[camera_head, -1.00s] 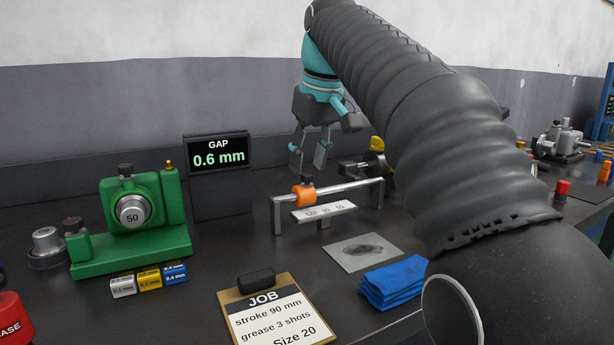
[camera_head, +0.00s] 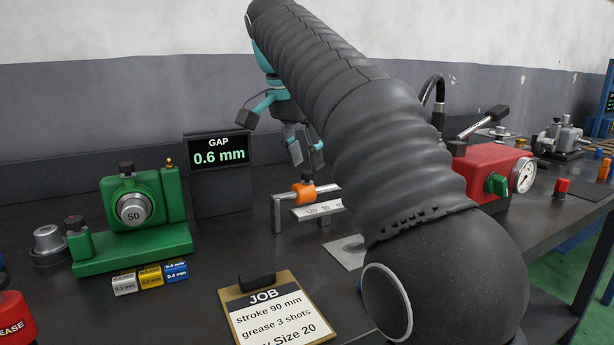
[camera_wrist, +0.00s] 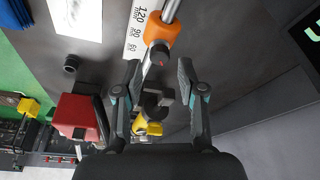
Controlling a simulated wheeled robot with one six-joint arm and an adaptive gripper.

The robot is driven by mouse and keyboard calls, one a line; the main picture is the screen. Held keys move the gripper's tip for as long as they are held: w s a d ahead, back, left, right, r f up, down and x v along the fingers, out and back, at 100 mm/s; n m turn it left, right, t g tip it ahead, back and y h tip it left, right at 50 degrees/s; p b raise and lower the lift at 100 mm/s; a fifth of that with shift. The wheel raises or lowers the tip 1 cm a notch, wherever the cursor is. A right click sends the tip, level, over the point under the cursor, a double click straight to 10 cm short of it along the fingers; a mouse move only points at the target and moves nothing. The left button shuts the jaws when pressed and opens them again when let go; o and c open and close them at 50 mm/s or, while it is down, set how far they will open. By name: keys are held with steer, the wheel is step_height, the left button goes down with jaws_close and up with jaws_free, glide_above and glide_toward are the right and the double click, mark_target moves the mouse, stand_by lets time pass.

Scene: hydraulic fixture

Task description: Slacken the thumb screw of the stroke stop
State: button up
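The stroke stop is an orange block (camera_head: 302,194) on a silver rail, with a black thumb screw (camera_head: 306,178) on top. My arm hides the rail's right end in the head view.
The gap display (camera_head: 218,152) reads 0.6 mm, left of the rail. A green fixture (camera_head: 130,245) stands further left. The job clipboard (camera_head: 272,312) lies in front and reads stroke 90 mm. A red unit with a gauge (camera_head: 490,168) stands right of my arm.

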steer(key=shift+m, duration=1.1)
steer(key=shift+f, duration=0.15)
steer(key=shift+f+b, duration=0.95)
steer(key=shift+f, duration=0.1)
